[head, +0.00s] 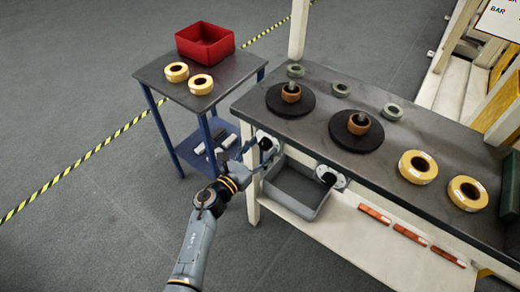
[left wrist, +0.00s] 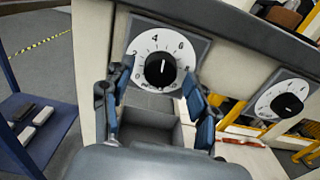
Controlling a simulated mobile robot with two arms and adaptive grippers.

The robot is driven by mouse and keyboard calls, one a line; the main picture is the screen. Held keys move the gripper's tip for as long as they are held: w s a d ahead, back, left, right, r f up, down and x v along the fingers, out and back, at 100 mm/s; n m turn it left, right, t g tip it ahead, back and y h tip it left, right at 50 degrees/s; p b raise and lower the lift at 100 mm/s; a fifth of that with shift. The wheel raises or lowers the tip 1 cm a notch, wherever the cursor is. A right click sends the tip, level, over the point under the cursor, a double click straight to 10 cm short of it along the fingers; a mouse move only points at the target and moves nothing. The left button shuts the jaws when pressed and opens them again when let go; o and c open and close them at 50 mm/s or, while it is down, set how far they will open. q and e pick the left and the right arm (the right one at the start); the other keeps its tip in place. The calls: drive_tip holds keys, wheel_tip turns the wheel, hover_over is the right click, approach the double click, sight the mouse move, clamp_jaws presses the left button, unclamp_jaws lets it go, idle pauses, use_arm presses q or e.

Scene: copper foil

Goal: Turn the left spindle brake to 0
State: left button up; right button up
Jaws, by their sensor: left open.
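The left spindle brake is a white dial (left wrist: 141,45) with a black knob (left wrist: 160,70), on the bench's front face. Its scale shows 0 at lower left, then 2, 4 and 6. The knob's white mark points about straight up, between 4 and 6. In the head view the left dial (head: 262,135) is partly covered by my left gripper (head: 258,148). My left gripper is open, its fingers (left wrist: 160,98) spread either side of the knob, seemingly apart from it. A second, right dial (left wrist: 268,101) also shows in the head view (head: 340,181). My right gripper is out of view.
Below the dials is a grey open bin (head: 296,190). The dark bench (head: 310,122) carries two black discs with copper rolls, grey rings and yellow rolls. A blue-legged cart (head: 226,72) with a red bin (head: 205,40) stands to the left. Open floor lies in front.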

use_arm(q)
drive_tip(key=c, duration=1.2)
